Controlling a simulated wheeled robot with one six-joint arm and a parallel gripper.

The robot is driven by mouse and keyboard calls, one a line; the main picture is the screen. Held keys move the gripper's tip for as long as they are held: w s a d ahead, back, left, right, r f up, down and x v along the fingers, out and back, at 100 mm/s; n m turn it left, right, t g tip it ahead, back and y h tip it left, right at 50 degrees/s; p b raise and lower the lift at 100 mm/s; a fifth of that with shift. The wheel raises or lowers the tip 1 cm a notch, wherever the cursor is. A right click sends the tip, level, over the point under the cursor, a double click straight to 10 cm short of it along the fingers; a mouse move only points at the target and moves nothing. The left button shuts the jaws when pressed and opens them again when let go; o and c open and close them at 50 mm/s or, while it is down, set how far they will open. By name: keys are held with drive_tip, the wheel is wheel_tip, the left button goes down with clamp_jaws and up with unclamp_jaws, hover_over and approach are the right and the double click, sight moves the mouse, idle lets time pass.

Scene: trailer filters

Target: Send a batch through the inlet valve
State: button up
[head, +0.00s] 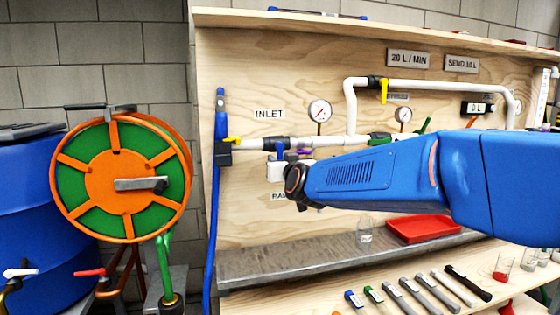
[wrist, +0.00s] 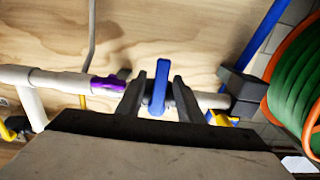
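In the wrist view a blue lever handle (wrist: 161,82) stands across a pale pipe (wrist: 58,80). The handle also shows in the head view (head: 280,150), on the pipe below and right of the INLET label (head: 269,113). My gripper (wrist: 159,88) is open, with one dark finger on each side of the handle and a small gap at each side. In the head view my blue arm hides much of the pipework, and the fingers are hard to make out. A sign reads SEND 10 L (head: 461,64). A counter (head: 477,107) appears to read 0 L.
A yellow lever (head: 233,140) sits left along the pipe, by the blue hose (head: 214,200). A purple collar (wrist: 106,84) is on the pipe. A hose reel (head: 120,178) stands left. Below are a grey ledge (head: 290,264), a red tray (head: 424,229) and several loose tools.

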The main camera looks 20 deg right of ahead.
clamp_jaws()
drive_tip(key=n, duration=0.2)
drive_tip(key=d+n, duration=0.2)
drive_tip(key=n, duration=0.1)
drive_tip(key=shift+r+n, duration=0.25)
drive_tip(key=shift+n, duration=0.05)
idle(0.4)
unclamp_jaws()
